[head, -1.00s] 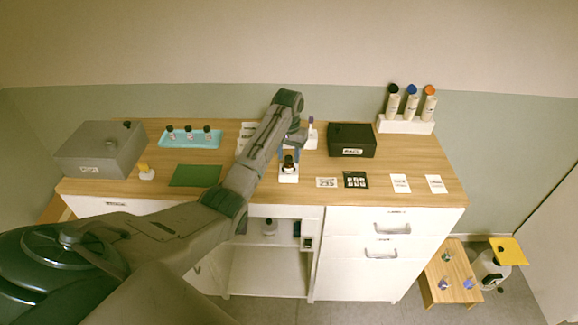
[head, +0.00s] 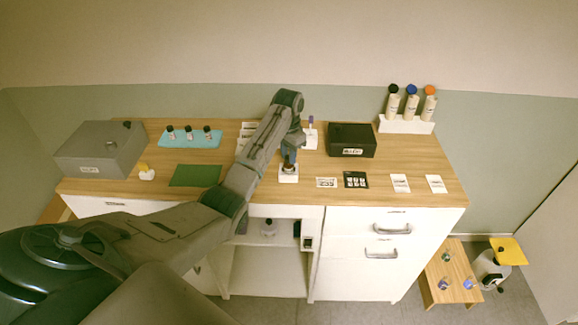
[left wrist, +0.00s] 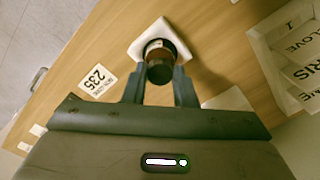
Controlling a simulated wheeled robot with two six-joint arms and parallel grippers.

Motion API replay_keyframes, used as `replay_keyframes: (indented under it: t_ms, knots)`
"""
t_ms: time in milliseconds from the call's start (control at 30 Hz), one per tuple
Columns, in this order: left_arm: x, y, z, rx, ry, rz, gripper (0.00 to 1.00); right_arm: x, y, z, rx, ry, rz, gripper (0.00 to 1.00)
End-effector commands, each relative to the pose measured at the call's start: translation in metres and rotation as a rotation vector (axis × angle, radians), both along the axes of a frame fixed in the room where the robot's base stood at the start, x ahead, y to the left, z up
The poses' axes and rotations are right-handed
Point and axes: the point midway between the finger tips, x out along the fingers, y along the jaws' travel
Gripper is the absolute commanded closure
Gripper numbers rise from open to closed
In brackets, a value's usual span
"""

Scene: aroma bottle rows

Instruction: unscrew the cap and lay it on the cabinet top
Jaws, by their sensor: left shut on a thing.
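A small dark bottle (left wrist: 155,47) stands upright in a white square holder (left wrist: 143,48) on the cabinet top; the holder also shows in the head view (head: 289,178). Its dark cap (left wrist: 160,72) is between the two fingers of my left gripper (left wrist: 160,80), which is shut on it from above. In the head view my left gripper (head: 289,158) covers most of the bottle and cap. I cannot tell whether the cap is loose from the bottle. My right gripper is not in view.
The wooden cabinet top (head: 330,198) has a green mat (head: 195,175), a blue tray (head: 178,142) of small bottles, a black box (head: 351,140), a grey box (head: 98,150) and several label cards. A white rack (head: 406,125) of capped bottles stands back right. Bare wood lies around the mat.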

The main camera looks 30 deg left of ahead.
Motion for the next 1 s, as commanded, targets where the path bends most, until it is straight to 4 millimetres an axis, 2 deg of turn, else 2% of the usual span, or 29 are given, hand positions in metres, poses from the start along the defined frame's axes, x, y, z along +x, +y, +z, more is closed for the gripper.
replay_keyframes:
  t_ms: [233,367,1000]
  knots:
    - [0.0000,0.0000,0.0000,0.000,0.000,0.003,0.98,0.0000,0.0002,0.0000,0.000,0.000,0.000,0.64]
    - [0.0000,0.0000,0.0001,0.000,0.000,0.084,0.98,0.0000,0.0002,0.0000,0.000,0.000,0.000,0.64]
    - [0.0001,0.0000,0.0007,0.000,0.000,0.947,0.98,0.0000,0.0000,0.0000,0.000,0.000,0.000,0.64]
